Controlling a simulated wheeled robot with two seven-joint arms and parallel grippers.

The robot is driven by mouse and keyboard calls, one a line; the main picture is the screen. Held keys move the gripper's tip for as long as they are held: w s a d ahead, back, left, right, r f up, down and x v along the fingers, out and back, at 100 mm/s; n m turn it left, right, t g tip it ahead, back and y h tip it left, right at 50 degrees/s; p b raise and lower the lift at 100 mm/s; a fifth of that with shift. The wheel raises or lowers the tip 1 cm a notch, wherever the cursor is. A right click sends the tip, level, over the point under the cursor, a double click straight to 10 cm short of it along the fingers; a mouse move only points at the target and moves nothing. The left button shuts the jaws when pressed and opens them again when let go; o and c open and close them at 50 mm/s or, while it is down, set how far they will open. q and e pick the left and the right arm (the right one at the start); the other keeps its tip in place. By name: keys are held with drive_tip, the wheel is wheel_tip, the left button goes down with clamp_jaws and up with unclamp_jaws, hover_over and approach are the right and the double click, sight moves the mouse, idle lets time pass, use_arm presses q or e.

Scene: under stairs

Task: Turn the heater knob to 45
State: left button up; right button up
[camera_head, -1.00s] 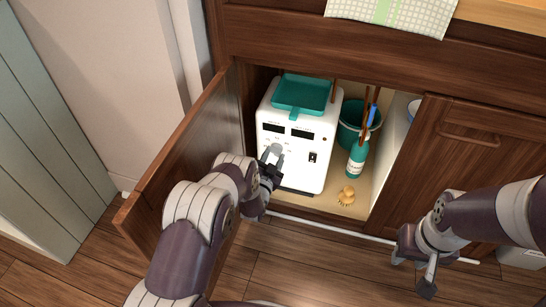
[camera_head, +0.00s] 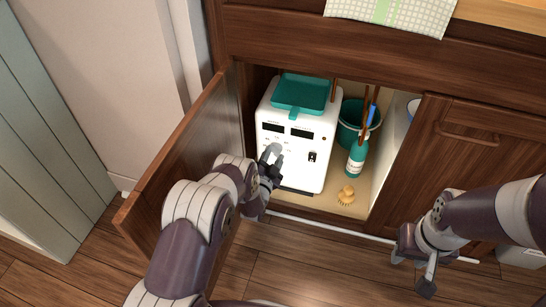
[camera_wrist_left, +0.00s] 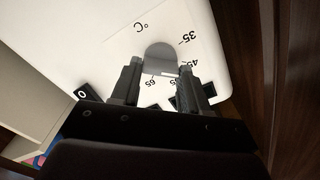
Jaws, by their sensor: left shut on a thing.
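The heater (camera_head: 313,147) is a white box with dark displays, standing in the open cabinet. Its grey round knob (camera_head: 274,150) is on the lower left of its front; the knob (camera_wrist_left: 162,58) also shows in the left wrist view, with printed marks 35, 45, 55 and 65 around it, partly covered. My left gripper (camera_head: 270,163) is at the heater front, its two fingers (camera_wrist_left: 158,70) on either side of the knob, shut on it. The knob's pointer is hidden or unclear. My right gripper (camera_head: 413,270) hangs low at the right, away from the heater; its jaw gap is unclear.
The open cabinet door (camera_head: 180,150) stands left of my left arm. A white pipe (camera_head: 335,231) runs along the cabinet's base.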

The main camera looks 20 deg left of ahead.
use_arm(q)
drive_tip(key=o, duration=1.1)
drive_tip(key=shift+c, duration=0.2)
drive_tip(key=s+p, duration=0.5)
drive_tip(key=s, duration=0.7)
drive_tip(key=shift+s+a+p, duration=0.2)
drive_tip(key=shift+s+p, duration=0.15)
drive_tip(key=shift+s, duration=0.05)
